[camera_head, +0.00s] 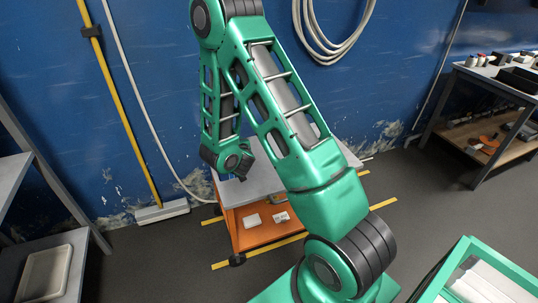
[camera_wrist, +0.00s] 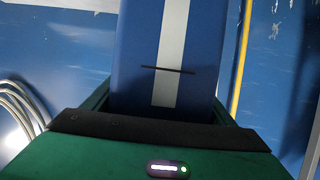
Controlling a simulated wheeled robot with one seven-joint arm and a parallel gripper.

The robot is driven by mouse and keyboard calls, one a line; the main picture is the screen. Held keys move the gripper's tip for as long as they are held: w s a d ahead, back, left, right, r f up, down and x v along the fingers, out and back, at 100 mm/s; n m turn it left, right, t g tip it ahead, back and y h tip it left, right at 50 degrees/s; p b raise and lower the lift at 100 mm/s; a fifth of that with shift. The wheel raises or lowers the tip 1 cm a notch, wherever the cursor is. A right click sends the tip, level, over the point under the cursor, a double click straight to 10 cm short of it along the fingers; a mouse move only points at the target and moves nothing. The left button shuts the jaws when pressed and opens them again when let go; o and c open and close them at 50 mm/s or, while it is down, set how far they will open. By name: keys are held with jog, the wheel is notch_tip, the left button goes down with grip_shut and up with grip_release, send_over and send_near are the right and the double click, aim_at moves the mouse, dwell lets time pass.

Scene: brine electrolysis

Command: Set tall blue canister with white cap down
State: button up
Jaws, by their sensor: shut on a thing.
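A blue canister (camera_wrist: 135,60) with a pale vertical stripe and a thin dark line across it fills the middle of the wrist view. My gripper (camera_wrist: 160,112) is shut on it, with green and dark parts at its base and sides. The canister's white cap cannot be made out, and its far end runs out of the top of the picture. In the head view my arm bends down over an orange cart with a grey top (camera_head: 262,185). The canister cannot be made out there, and whether it touches any surface cannot be told.
Two small pale items (camera_head: 252,220) lie on the cart's lower shelf. A workbench (camera_head: 500,85) with bottles and trays stands at the right. A grey table with a tray (camera_head: 45,272) is at the lower left.

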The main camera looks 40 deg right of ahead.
jog(key=w+d+f, duration=0.3)
jog(key=d+f, duration=0.7)
jog(key=shift+d+f, duration=0.3)
jog(key=shift+d, duration=0.05)
jog(key=o, duration=2.1)
jog(key=shift+s, duration=0.1)
